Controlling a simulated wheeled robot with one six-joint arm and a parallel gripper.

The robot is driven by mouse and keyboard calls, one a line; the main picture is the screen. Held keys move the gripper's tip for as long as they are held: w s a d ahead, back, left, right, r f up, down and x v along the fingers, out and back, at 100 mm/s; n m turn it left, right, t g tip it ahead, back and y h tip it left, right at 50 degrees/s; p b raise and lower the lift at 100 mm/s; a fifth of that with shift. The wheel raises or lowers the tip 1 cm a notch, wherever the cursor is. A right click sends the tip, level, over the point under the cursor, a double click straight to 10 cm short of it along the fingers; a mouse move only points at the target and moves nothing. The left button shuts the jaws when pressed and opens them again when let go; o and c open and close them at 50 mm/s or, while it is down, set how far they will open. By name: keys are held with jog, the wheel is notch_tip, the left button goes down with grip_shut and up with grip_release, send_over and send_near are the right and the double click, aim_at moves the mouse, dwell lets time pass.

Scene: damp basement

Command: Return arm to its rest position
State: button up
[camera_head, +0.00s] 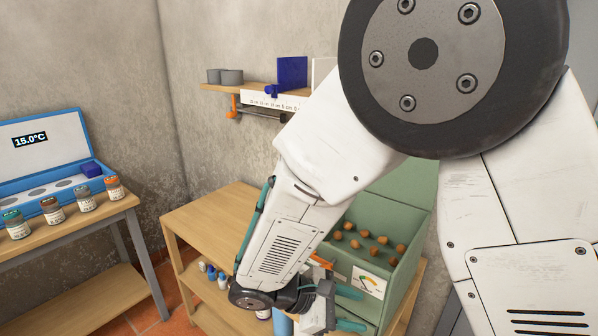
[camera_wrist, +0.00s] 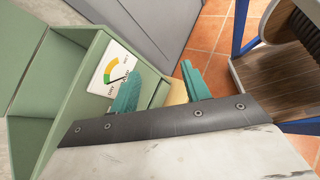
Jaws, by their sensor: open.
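My gripper (camera_head: 349,309) hangs low in front of the green box in the head view, at the end of my white arm, which reaches down from the upper right. Its two teal fingers are apart with nothing visible between them. In the wrist view my gripper (camera_wrist: 163,80) also shows open, its left finger overlapping the front of the green box (camera_wrist: 62,92). I cannot tell whether it touches. The green box (camera_head: 405,222) stands on a wooden table and holds several brown round things. A gauge card (camera_head: 368,283) is on its front.
A wooden table (camera_head: 213,215) with a lower shelf carries the green box; small bottles stand below. At left, a blue case (camera_head: 62,160) reading 15.0°C and several labelled jars (camera_head: 86,199) share another table. A wall shelf (camera_head: 250,92) holds grey cups.

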jog(key=s+d+r+m+y, duration=1.2)
jog(key=s+d+r+m, duration=0.3)
jog(key=r, duration=0.3)
jog(key=shift+s+d+m, duration=0.3)
jog(key=shift+s+d, duration=0.1)
jog(key=shift+d, duration=0.3)
dwell(0.8)
